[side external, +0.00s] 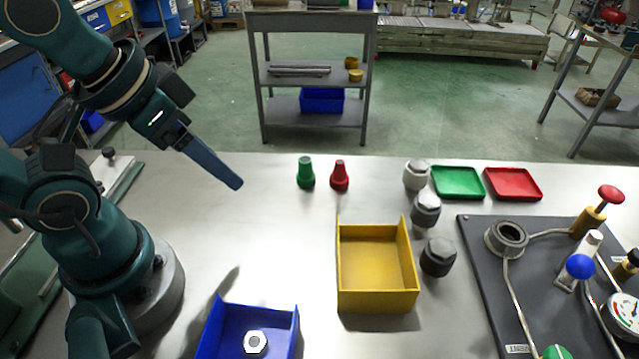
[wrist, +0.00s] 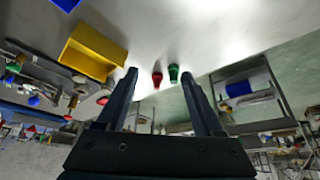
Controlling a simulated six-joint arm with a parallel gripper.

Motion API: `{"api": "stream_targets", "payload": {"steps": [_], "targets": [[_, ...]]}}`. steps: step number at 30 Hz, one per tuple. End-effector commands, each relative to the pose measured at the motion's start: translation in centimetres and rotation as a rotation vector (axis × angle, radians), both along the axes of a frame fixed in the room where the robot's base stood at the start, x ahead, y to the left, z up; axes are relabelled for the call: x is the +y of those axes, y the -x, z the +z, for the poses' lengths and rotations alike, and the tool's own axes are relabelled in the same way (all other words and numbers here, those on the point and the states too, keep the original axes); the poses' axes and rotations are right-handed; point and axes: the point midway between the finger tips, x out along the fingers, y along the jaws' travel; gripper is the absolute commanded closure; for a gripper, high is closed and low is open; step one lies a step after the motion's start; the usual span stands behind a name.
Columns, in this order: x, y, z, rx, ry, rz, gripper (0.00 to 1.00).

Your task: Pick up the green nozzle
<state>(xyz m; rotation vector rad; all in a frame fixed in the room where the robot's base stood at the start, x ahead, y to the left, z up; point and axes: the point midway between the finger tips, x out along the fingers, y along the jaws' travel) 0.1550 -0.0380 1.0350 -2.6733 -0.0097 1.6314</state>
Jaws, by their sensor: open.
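The green nozzle (side external: 306,173) stands upright on the metal table, just left of the red nozzle (side external: 340,176). In the wrist view the green nozzle (wrist: 173,73) and the red nozzle (wrist: 157,79) show between my fingers, some distance beyond them. My gripper (side external: 236,184) is above the table to the left of the green nozzle, apart from it. In the wrist view my gripper (wrist: 160,80) has its two fingers wide apart with nothing held between them. The side view shows the fingers nearly edge-on.
A yellow bin (side external: 376,305) and a blue bin (side external: 290,335) holding a hex nut (side external: 255,343) stand nearer. Several grey fittings (side external: 426,209) stand right of the yellow bin. Green (side external: 458,182) and red (side external: 513,183) trays lie behind. A dark panel (side external: 480,260) is at right. Table around the nozzles' left is clear.

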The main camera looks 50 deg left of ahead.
Motion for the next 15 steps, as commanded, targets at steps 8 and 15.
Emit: {"api": "stream_targets", "payload": {"steps": [8,15], "targets": [[5.2,1.4,-1.0,0.165,-0.28,-0.043,0.32],[10.7,1.5,-1.4,0.436,-0.629,-0.169,0.32]]}}
